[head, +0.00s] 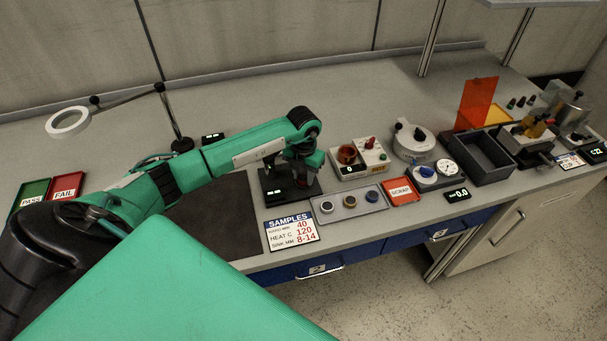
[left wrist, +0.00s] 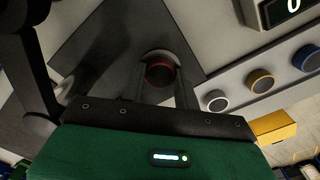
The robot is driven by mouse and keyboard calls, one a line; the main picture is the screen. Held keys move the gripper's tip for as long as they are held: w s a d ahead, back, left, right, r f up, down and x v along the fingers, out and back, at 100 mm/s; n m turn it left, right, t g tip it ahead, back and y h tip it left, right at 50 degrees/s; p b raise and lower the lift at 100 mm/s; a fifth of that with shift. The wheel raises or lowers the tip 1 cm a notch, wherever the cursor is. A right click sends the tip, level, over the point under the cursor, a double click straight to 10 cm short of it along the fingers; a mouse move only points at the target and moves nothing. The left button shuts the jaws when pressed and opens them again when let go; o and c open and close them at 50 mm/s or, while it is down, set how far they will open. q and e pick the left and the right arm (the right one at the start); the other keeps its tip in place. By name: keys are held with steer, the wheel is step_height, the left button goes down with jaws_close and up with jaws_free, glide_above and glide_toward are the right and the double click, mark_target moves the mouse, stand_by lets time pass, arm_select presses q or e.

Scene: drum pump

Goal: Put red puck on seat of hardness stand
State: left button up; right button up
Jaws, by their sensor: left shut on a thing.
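The hardness stand (head: 270,188) is a black stand with a small lit display, on the bench behind the samples card. My left gripper (head: 302,178) is over its base, and my arm hides much of the stand. In the left wrist view the left gripper (left wrist: 160,86) is shut on the red puck (left wrist: 159,74), which sits between its fingertips. A pale curved rim shows just beyond the puck, above the dark base (left wrist: 110,50). I cannot tell whether the puck touches the seat. My right gripper is not in view.
A grey sample tray (head: 351,204) with round pieces lies right of the stand. Behind it is a pale heater box (head: 357,160) with a red knob. An orange SCRAP tray (head: 403,190) and the SAMPLES card (head: 291,231) lie close by. A dark mat (head: 222,215) is left.

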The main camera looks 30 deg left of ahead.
mark_target(304, 178)
arm_select(q)
steer(key=o, duration=1.3)
steer(key=shift+o, duration=0.2)
steer(key=shift+r, duration=0.1)
steer(key=shift+r+p, duration=2.35)
steer(key=shift+r, duration=1.6)
